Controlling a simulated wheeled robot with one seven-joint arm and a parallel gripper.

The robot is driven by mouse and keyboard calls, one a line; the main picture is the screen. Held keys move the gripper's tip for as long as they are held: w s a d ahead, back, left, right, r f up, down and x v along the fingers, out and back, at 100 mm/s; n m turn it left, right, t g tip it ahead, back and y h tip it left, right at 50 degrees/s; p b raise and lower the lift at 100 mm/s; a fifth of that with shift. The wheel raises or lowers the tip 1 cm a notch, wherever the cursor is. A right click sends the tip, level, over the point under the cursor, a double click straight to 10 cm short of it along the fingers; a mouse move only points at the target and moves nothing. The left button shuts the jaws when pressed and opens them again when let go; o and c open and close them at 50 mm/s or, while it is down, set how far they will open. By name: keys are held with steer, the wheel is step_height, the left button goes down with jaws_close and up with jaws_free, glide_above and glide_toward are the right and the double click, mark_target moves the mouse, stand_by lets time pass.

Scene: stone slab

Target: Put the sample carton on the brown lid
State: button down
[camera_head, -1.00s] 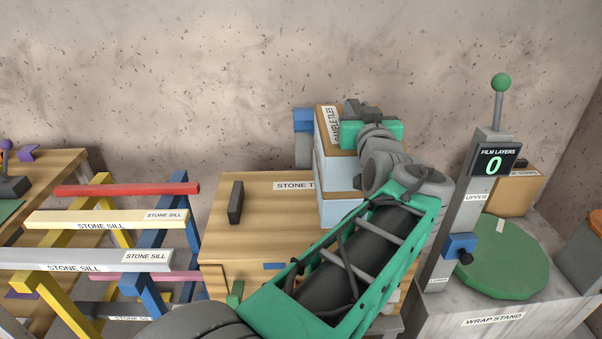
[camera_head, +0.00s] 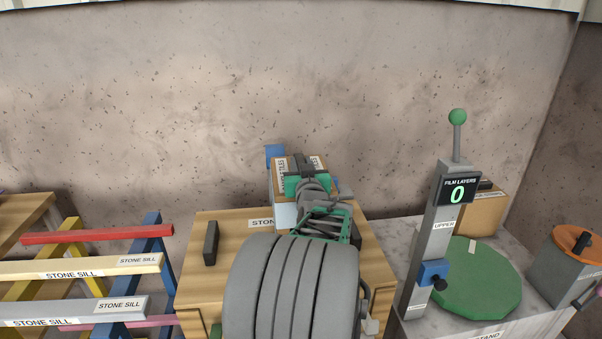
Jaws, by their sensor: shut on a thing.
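The wooden crate's flat brown lid (camera_head: 232,228) carries a "STON..." label and a dark handle (camera_head: 210,243). The carton appears over the back part of this lid. My arm hides much of the lid and the carton's base, so I cannot tell whether they touch.
Stone sills (camera_head: 75,268) lie on a coloured rack at the left. At the right stands a wrap stand with a green turntable (camera_head: 478,285) and a grey post (camera_head: 430,240) reading 0. A wall is behind.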

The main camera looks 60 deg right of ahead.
step_height(320, 180, down, 3)
steer(key=shift+r, duration=0.2)
steer(key=c, duration=1.1)
jaws_free()
steer(key=shift+f, duration=0.15)
steer(key=b+v, duration=0.2)
steer(key=v, duration=1)
steer(key=shift+s, duration=0.1)
steer(key=shift+a, duration=0.1)
